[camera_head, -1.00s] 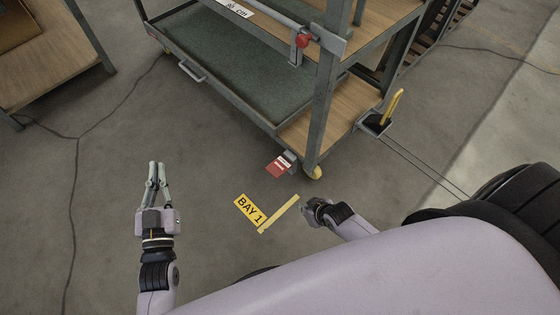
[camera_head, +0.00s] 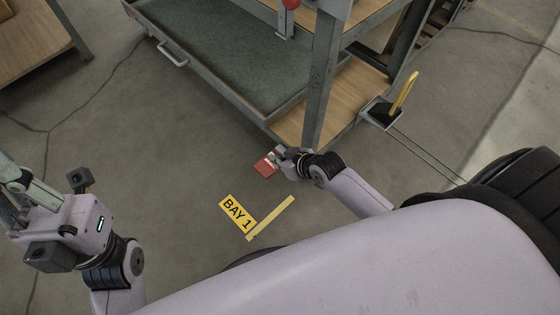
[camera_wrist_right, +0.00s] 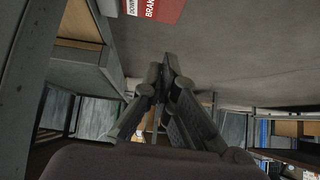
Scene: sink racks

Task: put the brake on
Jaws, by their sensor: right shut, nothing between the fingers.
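The red brake pedal (camera_head: 265,167) sits low at the near corner of the grey cart (camera_head: 322,82), just above the floor. My right gripper (camera_head: 276,156) is at the pedal and covers part of it in the head view; I cannot tell whether they touch. In the right wrist view the fingers (camera_wrist_right: 166,62) are closed together and empty. My left gripper (camera_head: 14,180) is at the left edge, partly cut off, away from the cart.
A yellow-handled black block (camera_head: 385,114) stands on a plate right of the cart. A yellow "BAY 1" floor sign (camera_head: 237,212) and tape strip (camera_head: 271,218) lie on clear floor in front. A wooden table (camera_head: 35,40) is at the upper left.

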